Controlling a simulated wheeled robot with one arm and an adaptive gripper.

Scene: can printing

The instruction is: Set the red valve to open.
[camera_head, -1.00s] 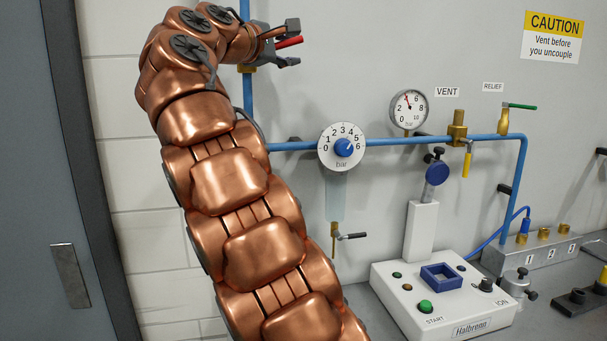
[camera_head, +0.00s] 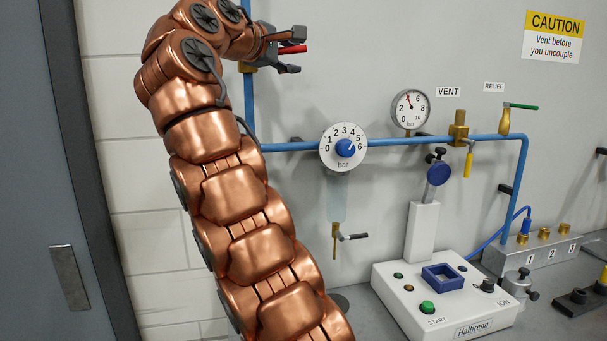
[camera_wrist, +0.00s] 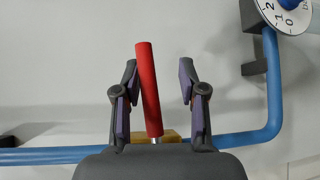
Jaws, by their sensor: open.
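The red valve's handle (camera_head: 293,49) is a red bar that sticks out to the right, across the vertical blue pipe. In the wrist view the red handle (camera_wrist: 148,90) stands between my fingers, slightly tilted and roughly crosswise to the blue pipe. My gripper (camera_head: 291,52) is open around the handle, with one finger on each side. In the wrist view my gripper (camera_wrist: 158,85) has its left finger close against the handle and a gap on the right. The valve's brass body (camera_wrist: 170,135) is partly hidden behind my gripper.
A pressure dial with a blue knob (camera_head: 344,148) sits on the pipe below right. A round gauge (camera_head: 409,109), vent and relief valves and a white Halbrenn machine (camera_head: 390,285) are farther right. A grey door (camera_head: 35,180) is at left.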

